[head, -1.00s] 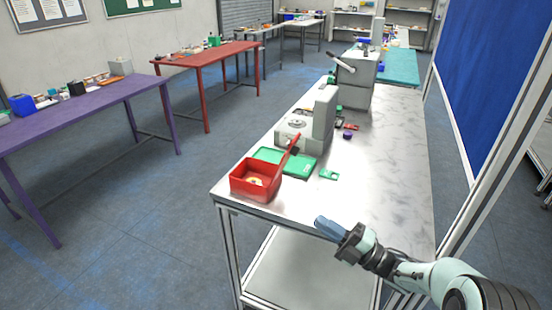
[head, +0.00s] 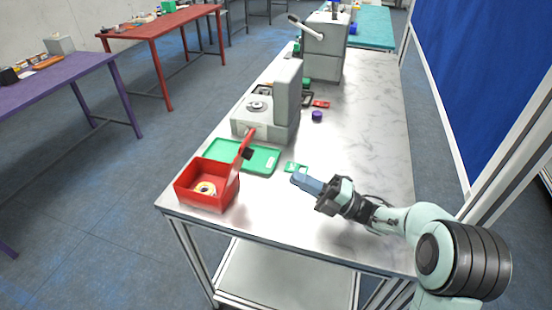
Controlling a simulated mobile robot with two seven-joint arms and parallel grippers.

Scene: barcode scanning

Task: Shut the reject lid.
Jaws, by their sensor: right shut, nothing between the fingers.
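The reject box is a red open-topped bin (head: 207,201) at the near left corner of the table. Its red lid (head: 238,164) stands raised on the bin's right side, tilted up. A round yellowish item (head: 205,188) lies inside the bin. My right gripper (head: 300,180) is shut and empty, with blue fingers pointing left towards the lid. It is over the table to the right of the bin, apart from the lid. My left gripper does not show.
A green tray (head: 262,158) lies behind the bin, with a small green piece (head: 293,167) beside it. A grey scanner-like machine (head: 286,95) stands further back, and another (head: 322,48) beyond it. The marble table top (head: 365,130) is clear on the right.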

